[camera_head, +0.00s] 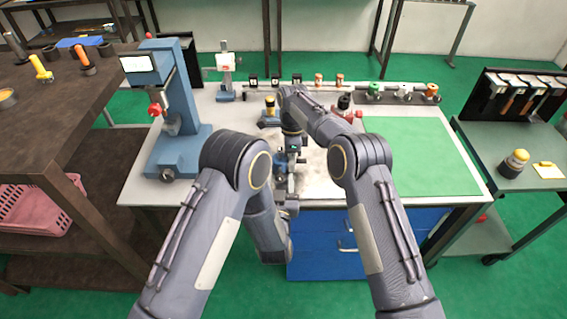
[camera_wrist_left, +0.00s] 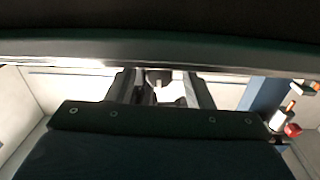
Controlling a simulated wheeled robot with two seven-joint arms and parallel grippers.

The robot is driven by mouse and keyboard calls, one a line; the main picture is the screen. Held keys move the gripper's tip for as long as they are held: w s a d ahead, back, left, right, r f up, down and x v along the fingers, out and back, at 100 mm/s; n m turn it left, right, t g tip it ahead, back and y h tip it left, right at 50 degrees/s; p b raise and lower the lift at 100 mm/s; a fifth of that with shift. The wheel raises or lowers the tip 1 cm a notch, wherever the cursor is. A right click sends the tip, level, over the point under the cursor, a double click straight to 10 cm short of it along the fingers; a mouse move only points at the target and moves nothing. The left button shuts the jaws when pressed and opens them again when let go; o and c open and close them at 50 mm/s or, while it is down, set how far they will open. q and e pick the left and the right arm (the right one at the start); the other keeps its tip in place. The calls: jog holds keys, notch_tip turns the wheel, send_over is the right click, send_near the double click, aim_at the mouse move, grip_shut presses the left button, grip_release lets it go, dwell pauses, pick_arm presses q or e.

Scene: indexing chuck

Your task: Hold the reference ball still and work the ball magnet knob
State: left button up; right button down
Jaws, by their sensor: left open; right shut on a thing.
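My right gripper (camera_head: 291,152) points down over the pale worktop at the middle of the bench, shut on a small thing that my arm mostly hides. My left gripper (camera_head: 284,188) is low at the bench's front edge, just in front of the right one. In the left wrist view its two fingers (camera_wrist_left: 160,88) stand apart, open. A small dark rounded shape (camera_wrist_left: 160,77) shows between them, but I cannot tell whether it touches either finger. I cannot make out the reference ball or the ball magnet knob for certain; the arms cover that area.
A blue press-like stand (camera_head: 178,110) rises at the bench's left. A green mat (camera_head: 425,155) lies clear at its right. A rail at the back carries several small coloured fittings (camera_head: 404,92). A brown table (camera_head: 60,120) stands left, a green-topped cart (camera_head: 520,140) right.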

pick_arm(q)
jog(key=s+m, duration=0.1)
jog(key=s, duration=1.1)
jog(key=w+a+r+n+g+h, duration=0.2)
jog(key=w+a+r+n+g, duration=0.3)
jog(key=r, duration=0.4)
jog(key=s+a+r+m+g+h, duration=0.2)
jog(key=s+a+r+g, duration=0.2)
jog(key=s+a+r, duration=0.5)
jog(key=shift+s+a, duration=0.6)
jog(key=shift+s, duration=0.1)
pick_arm(e)
jog(key=c, duration=1.3)
grip_release()
